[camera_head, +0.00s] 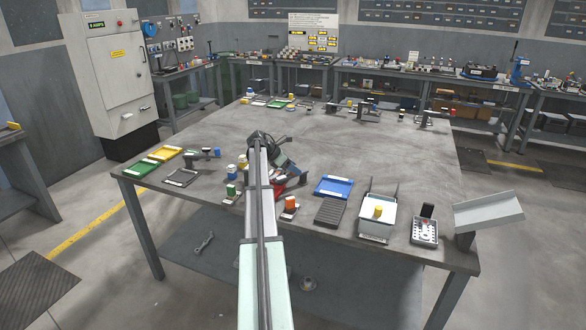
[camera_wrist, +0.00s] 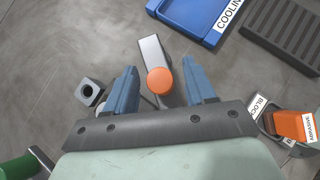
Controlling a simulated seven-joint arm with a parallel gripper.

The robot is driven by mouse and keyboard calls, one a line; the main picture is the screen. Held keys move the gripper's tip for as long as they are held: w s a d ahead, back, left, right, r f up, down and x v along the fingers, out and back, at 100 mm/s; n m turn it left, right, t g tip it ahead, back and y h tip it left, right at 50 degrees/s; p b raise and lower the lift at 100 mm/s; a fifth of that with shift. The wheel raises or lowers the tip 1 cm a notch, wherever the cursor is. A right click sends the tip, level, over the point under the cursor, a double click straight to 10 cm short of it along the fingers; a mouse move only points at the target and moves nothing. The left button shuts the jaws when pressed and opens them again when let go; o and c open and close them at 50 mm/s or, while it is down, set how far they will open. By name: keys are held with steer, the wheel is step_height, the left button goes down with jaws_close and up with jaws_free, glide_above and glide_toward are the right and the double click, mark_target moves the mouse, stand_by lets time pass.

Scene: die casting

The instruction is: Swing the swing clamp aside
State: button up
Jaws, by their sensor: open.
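The swing clamp shows in the wrist view as a pale grey flat bar (camera_wrist: 154,55) with a round orange knob (camera_wrist: 160,81) at its near end. My gripper (camera_wrist: 161,82) is open, with one blue finger left of the knob and one right of it. I cannot tell whether the fingertips are down at the knob's height.
A blue cooling tray (camera_wrist: 188,18) and a dark ribbed mat (camera_wrist: 292,32) lie beyond to the right. An orange abrasive block (camera_wrist: 290,125) sits close at right. Bare tabletop (camera_head: 375,150) lies farther back.

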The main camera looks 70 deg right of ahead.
steer(key=shift+f, duration=0.1)
jaws_close()
stand_by(0.6)
